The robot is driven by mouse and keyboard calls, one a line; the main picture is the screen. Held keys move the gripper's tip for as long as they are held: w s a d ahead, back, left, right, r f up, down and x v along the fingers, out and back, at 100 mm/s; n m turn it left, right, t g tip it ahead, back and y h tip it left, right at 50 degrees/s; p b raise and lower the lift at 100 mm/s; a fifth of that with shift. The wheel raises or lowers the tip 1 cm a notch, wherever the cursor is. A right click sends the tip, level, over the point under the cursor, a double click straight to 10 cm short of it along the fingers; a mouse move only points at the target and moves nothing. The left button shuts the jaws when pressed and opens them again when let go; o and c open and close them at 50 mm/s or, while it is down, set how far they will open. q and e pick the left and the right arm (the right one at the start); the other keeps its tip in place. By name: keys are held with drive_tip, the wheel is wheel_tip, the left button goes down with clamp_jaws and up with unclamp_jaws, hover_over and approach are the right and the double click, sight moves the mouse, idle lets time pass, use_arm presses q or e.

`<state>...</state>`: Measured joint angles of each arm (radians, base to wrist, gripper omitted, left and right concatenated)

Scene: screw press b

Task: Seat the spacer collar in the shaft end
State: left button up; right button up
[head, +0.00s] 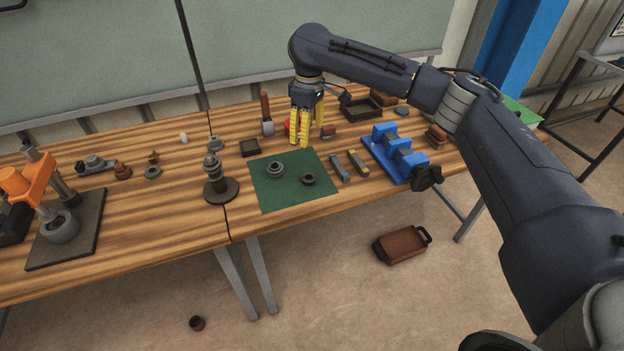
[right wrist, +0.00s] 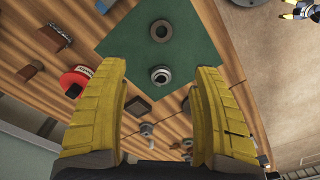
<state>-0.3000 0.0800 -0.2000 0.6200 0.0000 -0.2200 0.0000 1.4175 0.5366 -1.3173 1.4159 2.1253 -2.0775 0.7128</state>
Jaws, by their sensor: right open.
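Two ring-shaped parts lie apart on the green mat (head: 262,198). One is a grey stepped ring (head: 275,170), also in the right wrist view (right wrist: 160,75); the other is a darker, flatter ring (head: 308,179), also there (right wrist: 160,31). I cannot tell for sure which is the spacer collar. A dark stepped shaft (head: 213,170) stands upright on a round base left of the mat; it may be the shaft end. My right gripper (head: 304,132) points down above the mat's back edge, open and empty. Yellow fingertips, apparently my left gripper's (right wrist: 289,11), show at the wrist view's top right corner.
A blue vise (head: 398,153) stands right of the mat, with two small bars (head: 357,162) between them. An orange press (head: 30,180) is at the far left. A hammer (head: 266,112) and dark trays (head: 361,108) are behind.

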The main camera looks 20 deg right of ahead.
approach(308, 180)
drive_tip(key=f, duration=0.8)
drive_tip(key=shift+a, duration=0.2)
idle(0.3)
clamp_jaws()
idle(0.6)
